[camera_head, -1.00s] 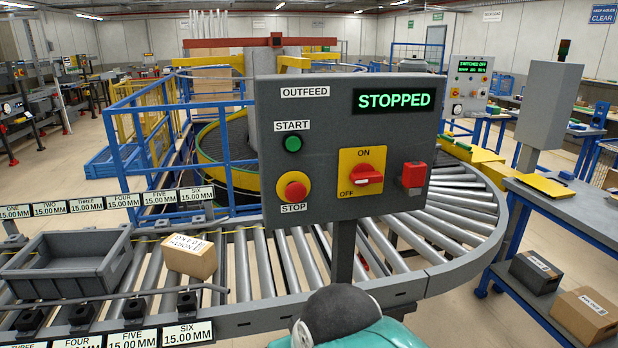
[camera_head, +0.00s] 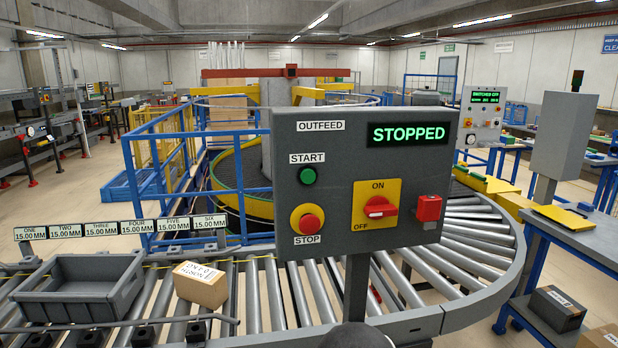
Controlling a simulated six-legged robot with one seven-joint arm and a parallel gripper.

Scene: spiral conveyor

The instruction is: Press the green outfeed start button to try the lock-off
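The grey outfeed control panel (camera_head: 345,215) stands in front of me on a post. Its green START button (camera_head: 308,176) is at the upper left, under the START label. The red STOP button (camera_head: 309,224) on a yellow base is below it. A red rotary switch (camera_head: 380,207) sits on a yellow ON/OFF plate, and a red block (camera_head: 428,208) is to its right. The display (camera_head: 409,135) reads STOPPED in green. My gripper's fingers do not show; only a dark rounded part of my arm shows at the bottom middle, below the panel.
A curved roller conveyor (camera_head: 480,255) runs behind and beside the panel. A grey tray (camera_head: 80,290) and a cardboard box (camera_head: 200,284) sit on its left stretch. A blue workbench (camera_head: 580,240) stands at right, and blue railings (camera_head: 185,180) stand behind.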

